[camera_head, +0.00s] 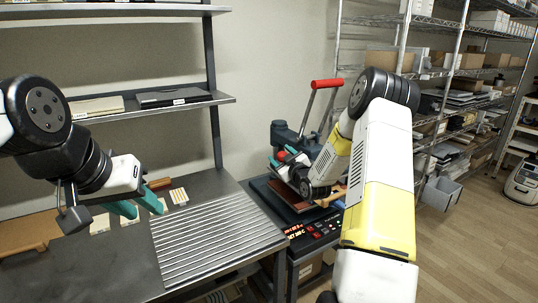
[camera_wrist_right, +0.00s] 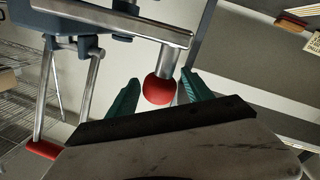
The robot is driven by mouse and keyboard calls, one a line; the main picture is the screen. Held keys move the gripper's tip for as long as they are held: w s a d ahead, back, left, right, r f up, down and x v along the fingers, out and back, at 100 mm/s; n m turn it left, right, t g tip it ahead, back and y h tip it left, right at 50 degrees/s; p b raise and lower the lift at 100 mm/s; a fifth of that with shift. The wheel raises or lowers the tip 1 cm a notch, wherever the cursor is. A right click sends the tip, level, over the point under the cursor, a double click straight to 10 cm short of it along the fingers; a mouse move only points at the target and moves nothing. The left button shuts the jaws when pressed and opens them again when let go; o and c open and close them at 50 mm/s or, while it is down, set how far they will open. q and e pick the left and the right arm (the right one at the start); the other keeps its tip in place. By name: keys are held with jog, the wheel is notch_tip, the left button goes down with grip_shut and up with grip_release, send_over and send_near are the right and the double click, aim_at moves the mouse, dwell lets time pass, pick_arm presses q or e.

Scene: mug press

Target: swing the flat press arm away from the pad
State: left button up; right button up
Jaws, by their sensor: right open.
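The flat press (camera_head: 283,135) stands on a dark machine at the centre right, with a red-gripped lever (camera_head: 327,83) rising above it. A brown-red pad (camera_head: 287,196) shows low on the machine, partly hidden by my right arm. In the right wrist view a red ball knob (camera_wrist_right: 158,91) sits at the end of a metal rod (camera_wrist_right: 168,58). My right gripper (camera_wrist_right: 162,98) is open, its teal fingers on either side of the knob; contact is unclear. My left gripper (camera_head: 138,207) is open and empty, above the left table.
A ridged metal rack (camera_head: 215,235) lies on the grey table left of the press. A lit control panel (camera_head: 312,232) is at the machine's front. Wire shelves (camera_head: 440,75) with boxes stand behind on the right.

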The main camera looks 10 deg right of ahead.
jog(key=shift+w+a, duration=0.1)
jog(key=shift+w, duration=0.75)
grip_shut()
